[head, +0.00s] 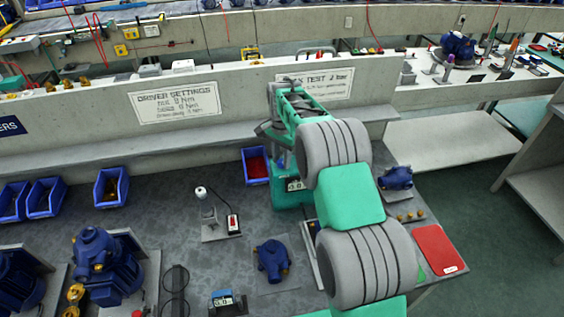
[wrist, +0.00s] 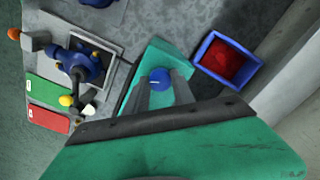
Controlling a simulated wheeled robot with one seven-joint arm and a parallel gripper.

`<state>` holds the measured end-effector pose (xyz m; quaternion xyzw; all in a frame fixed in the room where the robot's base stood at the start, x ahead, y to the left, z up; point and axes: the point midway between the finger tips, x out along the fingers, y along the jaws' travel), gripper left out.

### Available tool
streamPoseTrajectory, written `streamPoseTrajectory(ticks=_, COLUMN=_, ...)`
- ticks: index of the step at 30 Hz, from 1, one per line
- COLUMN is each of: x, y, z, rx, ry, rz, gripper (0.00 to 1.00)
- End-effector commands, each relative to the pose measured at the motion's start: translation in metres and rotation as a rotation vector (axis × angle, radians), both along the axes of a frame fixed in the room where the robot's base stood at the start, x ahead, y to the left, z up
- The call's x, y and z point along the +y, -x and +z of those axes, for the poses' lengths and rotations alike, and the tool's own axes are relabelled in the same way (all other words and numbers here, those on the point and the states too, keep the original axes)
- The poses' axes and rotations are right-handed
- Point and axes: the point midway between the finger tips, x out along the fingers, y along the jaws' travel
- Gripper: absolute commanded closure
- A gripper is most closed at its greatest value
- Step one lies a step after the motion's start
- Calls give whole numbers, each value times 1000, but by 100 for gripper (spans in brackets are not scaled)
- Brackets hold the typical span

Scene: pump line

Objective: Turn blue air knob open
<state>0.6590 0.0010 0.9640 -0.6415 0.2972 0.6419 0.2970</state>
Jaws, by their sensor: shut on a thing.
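The blue air knob (wrist: 160,76) shows in the wrist view on a teal box (wrist: 150,62), with a small white mark on its face. My gripper (wrist: 162,86) has its two grey fingers on either side of the knob and is shut on it. In the head view the teal box (head: 290,198) with a small display stands on the bench below my arm. My arm hides the knob's grip there, and I cannot tell how far the knob is turned.
A blue bin with red contents (head: 246,168) stands left of the teal box. A blue pump part (head: 397,178) and a red pad (head: 440,250) lie at the right. A blue pump piece (head: 272,259) lies in front. A low wall (head: 60,130) runs behind.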

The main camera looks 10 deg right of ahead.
Motion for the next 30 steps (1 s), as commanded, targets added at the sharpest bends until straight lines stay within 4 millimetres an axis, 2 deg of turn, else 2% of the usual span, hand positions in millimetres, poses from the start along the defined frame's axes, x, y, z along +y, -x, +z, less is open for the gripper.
streamPoseTrajectory(ticks=30, x=0, y=0, z=1, rx=-3, ry=1, rz=932, gripper=100)
